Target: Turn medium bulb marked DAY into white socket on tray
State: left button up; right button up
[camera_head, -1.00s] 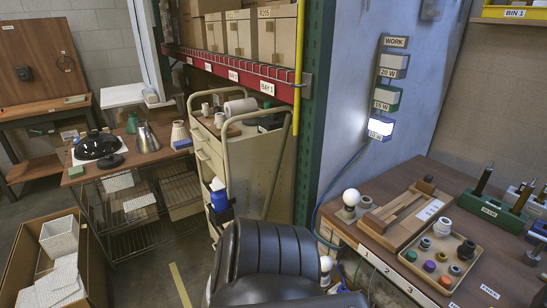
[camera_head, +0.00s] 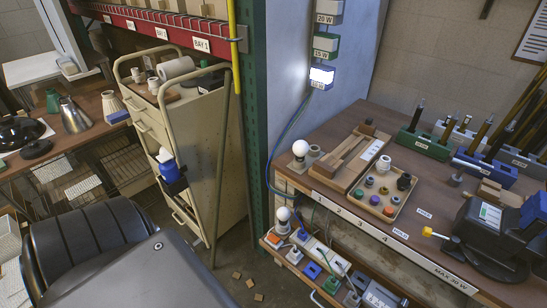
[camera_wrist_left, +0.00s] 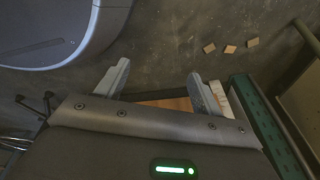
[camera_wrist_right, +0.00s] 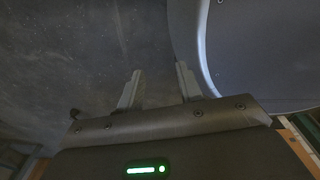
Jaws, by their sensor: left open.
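A round white bulb (camera_head: 300,148) stands upright at the left end of the workbench. A second white bulb (camera_head: 283,214) is on the lower shelf below. I cannot read a DAY mark on either. A wooden tray (camera_head: 368,209) on the bench holds several coloured and dark sockets. A white socket (camera_head: 384,163) stands at its back left. My left gripper (camera_wrist_left: 158,69) is open and empty above the floor in the left wrist view. My right gripper (camera_wrist_right: 159,68) is open and empty, with bare floor beyond. Neither gripper shows in the head view, and both are away from the bulbs and tray.
A wooden fixture (camera_head: 347,155) lies between the upright bulb and tray. A green rack (camera_head: 424,145), a blue rack (camera_head: 485,168) and a black device (camera_head: 495,232) occupy the right bench. A beige cart (camera_head: 200,130) stands left. Small wood pieces (camera_head: 250,283) lie on the floor.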

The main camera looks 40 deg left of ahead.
pick_arm(q)
jog(key=w+d+r+m+t+p, duration=0.1)
jog(key=w+d+r+m+p, duration=0.1)
jog(key=w+r, duration=0.65)
jog(key=w+d+r+m+t+p, duration=0.1)
jog(key=w+d+r+m, duration=0.1)
jog(key=w+r, duration=0.65)
jog(key=w+d+r+m+t+p, duration=0.1)
jog(key=r+m, duration=0.2)
jog(key=r, duration=0.5)
jog(key=w+d+r+m+t+h+p, duration=0.1)
jog(key=r+m+p, duration=0.1)
jog(key=r, duration=0.6)
jog(key=w+d+r+m+p, duration=0.1)
jog(key=r+m, duration=0.2)
jog(key=r, duration=0.6)
jog(key=m+g+y, duration=0.2)
jog(key=m, duration=1.6)
send_near(282, 211)
jog(key=f, duration=0.2)
jog(key=x, duration=0.7)
jog(key=b+x, duration=0.1)
jog(key=x, duration=0.2)
jog(key=shift+w+f, duration=0.2)
jog(key=shift+w, duration=0.3)
pick_arm(e)
notch_tip(282, 211, up, 7)
jog(key=a, duration=0.1)
jog(key=shift+a, duration=0.3)
